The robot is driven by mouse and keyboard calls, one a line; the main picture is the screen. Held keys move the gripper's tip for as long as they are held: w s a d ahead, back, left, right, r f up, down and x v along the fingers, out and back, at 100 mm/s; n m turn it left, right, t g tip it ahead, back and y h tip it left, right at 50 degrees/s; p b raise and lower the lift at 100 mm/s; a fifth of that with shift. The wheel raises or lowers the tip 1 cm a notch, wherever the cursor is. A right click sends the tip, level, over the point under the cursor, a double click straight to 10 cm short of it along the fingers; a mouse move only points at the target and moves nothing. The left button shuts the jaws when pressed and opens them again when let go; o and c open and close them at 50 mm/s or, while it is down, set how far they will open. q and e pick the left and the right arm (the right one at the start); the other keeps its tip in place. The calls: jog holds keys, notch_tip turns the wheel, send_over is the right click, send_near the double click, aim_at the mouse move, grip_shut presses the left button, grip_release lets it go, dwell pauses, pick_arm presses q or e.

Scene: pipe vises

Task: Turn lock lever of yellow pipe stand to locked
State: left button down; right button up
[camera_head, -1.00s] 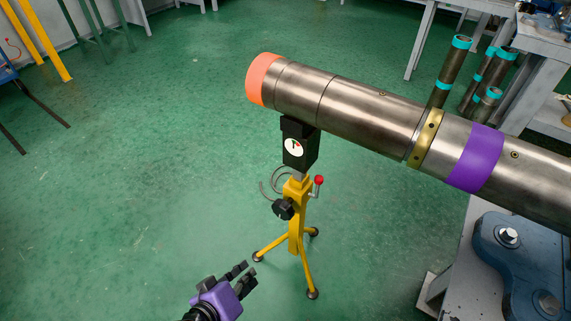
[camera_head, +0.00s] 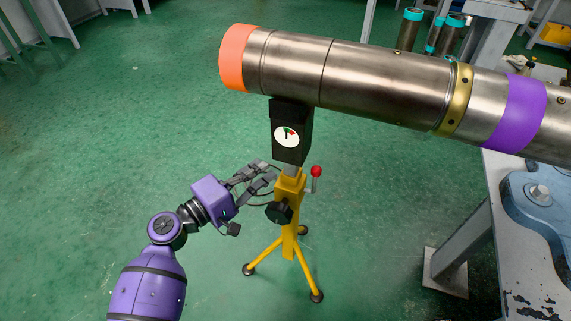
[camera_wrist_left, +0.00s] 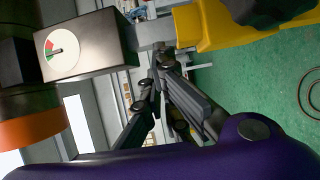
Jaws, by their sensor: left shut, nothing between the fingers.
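The yellow pipe stand (camera_head: 290,238) stands on the floor under the pipe's left end; its yellow body also shows in the left wrist view (camera_wrist_left: 215,28). A lever with a red ball (camera_head: 316,171) sticks upright from the stand's right side; I do not make it out in the wrist view. A black knob (camera_head: 280,212) sits on the stand's front. The black head with a round dial (camera_head: 286,137) is above. My left gripper (camera_head: 270,172) is shut and empty, just left of the stand's neck, across the stand from the red-balled lever. My right gripper is not in view.
The large steel pipe (camera_head: 365,80), with an orange end (camera_head: 236,58) and purple band (camera_head: 513,112), runs above the stand to the right. A blue vise part (camera_head: 540,195) is on a bench at right. Green floor (camera_head: 130,150) at left is open.

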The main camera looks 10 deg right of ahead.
aim_at(295, 170)
pick_arm(q)
jog(key=d, duration=0.3)
jog(key=w+d, duration=0.1)
jog(key=d, duration=0.5)
jog(key=shift+w+r, duration=0.15)
jog(key=shift+w, duration=0.25)
jog(key=shift+s+d, duration=0.2)
jog(key=shift+s, duration=0.3)
